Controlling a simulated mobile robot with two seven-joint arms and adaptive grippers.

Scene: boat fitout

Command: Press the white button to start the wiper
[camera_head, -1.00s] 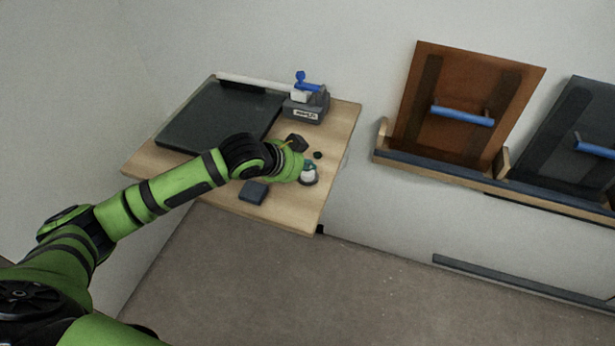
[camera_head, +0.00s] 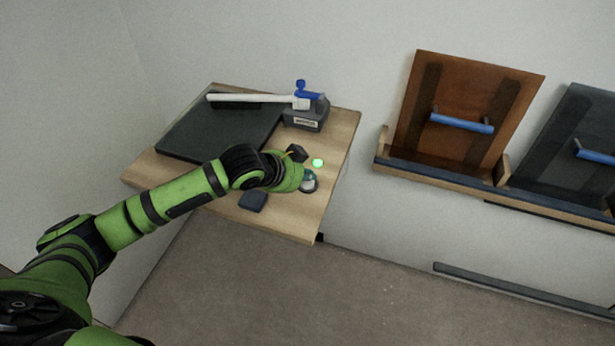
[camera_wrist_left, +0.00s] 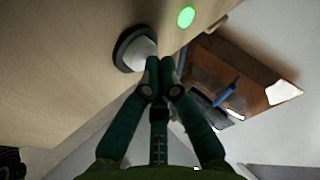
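The white button (camera_head: 309,187) sits in a dark round base near the front right of the wooden table; the wrist view shows it (camera_wrist_left: 138,53) too. My left gripper (camera_head: 307,176) is over it and partly hides it. In the left wrist view the two fingers (camera_wrist_left: 163,76) are closed together, empty, with their tips at the button's edge; I cannot tell whether they press it. A round lamp (camera_head: 318,163) beside the button glows green. The wiper's white arm (camera_head: 245,98) reaches over the dark panel (camera_head: 215,125) from a grey motor box (camera_head: 306,117) with a blue clamp. My right gripper is not in view.
A small dark block (camera_head: 253,201) lies on the wooden table (camera_head: 338,150) left of the button, and a black block (camera_head: 297,152) stands behind my gripper. A wall rack (camera_head: 440,174) at the right holds brown and dark boards with blue handles.

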